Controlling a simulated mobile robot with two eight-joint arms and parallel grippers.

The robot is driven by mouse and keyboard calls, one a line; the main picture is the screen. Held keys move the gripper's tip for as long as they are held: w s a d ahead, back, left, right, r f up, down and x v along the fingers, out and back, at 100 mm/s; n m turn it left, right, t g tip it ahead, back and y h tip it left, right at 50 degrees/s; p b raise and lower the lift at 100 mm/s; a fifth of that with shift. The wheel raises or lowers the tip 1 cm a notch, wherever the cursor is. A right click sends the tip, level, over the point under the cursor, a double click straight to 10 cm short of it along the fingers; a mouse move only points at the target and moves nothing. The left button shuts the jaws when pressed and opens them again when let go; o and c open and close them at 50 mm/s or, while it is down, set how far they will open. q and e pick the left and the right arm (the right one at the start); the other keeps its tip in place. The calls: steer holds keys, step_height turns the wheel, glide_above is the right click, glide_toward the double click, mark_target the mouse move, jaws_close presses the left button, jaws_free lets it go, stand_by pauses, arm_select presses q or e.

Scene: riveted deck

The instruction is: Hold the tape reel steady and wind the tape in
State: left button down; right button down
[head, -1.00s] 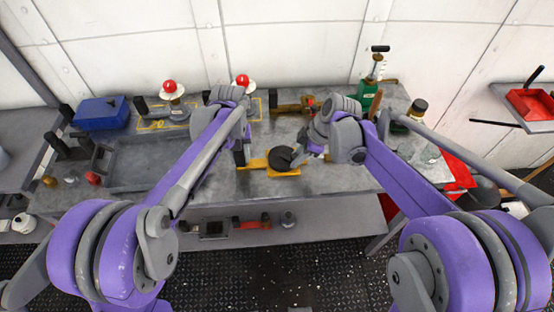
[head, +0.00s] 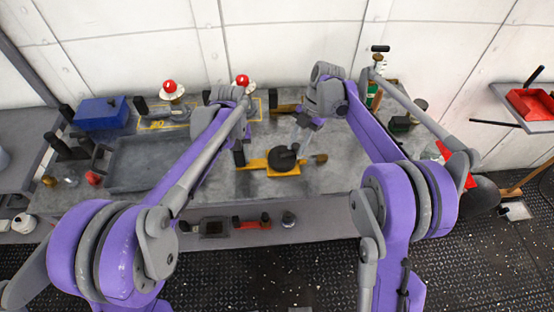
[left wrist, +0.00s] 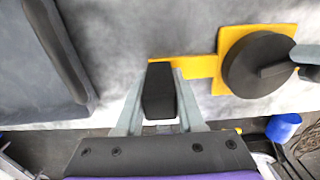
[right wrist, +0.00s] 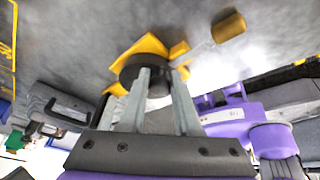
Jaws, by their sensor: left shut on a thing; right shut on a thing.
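The tape reel is a black disc (head: 283,159) on a yellow base (head: 285,172) at the bench's front. It also shows in the left wrist view (left wrist: 255,62). A yellow bar joins its base to an upright black handle (left wrist: 160,92). My left gripper (head: 240,143) is shut on that handle. My right gripper (head: 301,130) is above the reel, shut on its crank, mostly hidden between the fingers (right wrist: 160,80). A brownish end piece (head: 320,158) lies right of the reel; a pale strip runs towards it in the right wrist view.
A grey tray (head: 150,182) lies left of the reel, with a blue box (head: 101,113) behind it. Red-topped items (head: 170,87) stand along the back. A green bottle-like item (head: 373,95) stands back right. Bare bench shows right of the reel.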

steer(key=shift+w+a+n, duration=0.1)
steer(key=shift+w+n, duration=0.05)
steer(key=shift+n, duration=0.15)
steer(key=c, duration=0.5)
jaws_free()
steer(key=shift+c, duration=0.2)
steer(key=s+a+v, duration=0.1)
steer(key=v, duration=1.5)
steer(key=shift+a+r, duration=0.25)
steer(key=shift+r, duration=0.45)
steer(key=shift+w, duration=0.15)
